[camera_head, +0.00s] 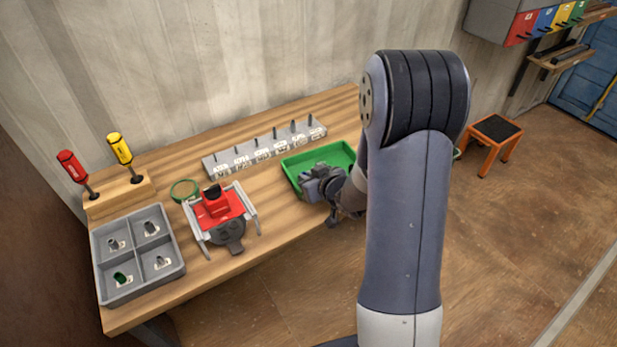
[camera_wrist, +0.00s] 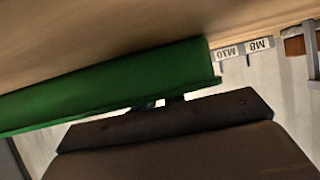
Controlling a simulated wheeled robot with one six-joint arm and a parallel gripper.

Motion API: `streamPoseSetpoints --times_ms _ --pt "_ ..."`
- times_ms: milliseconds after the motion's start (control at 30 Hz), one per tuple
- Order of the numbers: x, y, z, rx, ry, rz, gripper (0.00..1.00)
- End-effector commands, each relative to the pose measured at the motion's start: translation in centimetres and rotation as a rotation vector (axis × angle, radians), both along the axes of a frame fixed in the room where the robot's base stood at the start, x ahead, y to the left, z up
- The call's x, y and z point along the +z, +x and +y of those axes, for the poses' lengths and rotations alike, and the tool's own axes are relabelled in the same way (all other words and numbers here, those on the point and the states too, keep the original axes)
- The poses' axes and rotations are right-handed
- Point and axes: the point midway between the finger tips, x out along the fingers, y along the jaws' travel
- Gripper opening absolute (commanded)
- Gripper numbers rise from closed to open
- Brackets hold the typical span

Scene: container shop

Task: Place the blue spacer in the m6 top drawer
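I cannot make out a blue spacer in either view. A grey cabinet (camera_head: 491,20) at the upper right of the head view has red, blue, yellow and green fronts; their labels are too small to read, so I cannot tell which is the m6 top drawer. My gripper (camera_head: 332,220) is at the near edge of the green tray (camera_head: 291,176), at the table's front edge. Its fingers are mostly hidden, and I cannot tell whether they are open or hold anything. In the wrist view, the green tray (camera_wrist: 110,85) fills much of the picture close by.
A labelled peg rack (camera_head: 213,164) stands behind the green tray. A red fixture (camera_head: 217,207), a grey four-compartment tray (camera_head: 177,268) with small parts and a screwdriver block (camera_head: 119,200) are on the left. An orange stool (camera_head: 494,137) stands on open floor at right.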

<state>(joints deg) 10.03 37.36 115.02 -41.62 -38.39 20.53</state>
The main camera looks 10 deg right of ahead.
Motion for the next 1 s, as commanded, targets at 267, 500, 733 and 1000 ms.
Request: streamPoseSetpoints --times_ms 267,500,733,1000 --pt "0.0 0.0 0.0 0.0 0.0 0.0 0.33" --pt "0.0 0.0 0.0 0.0 0.0 0.0 0.33" --pt "0.0 0.0 0.0 0.0 0.0 0.001 0.33" --pt "1.9 -2.8 -0.7 -0.001 -0.001 -0.003 0.33"
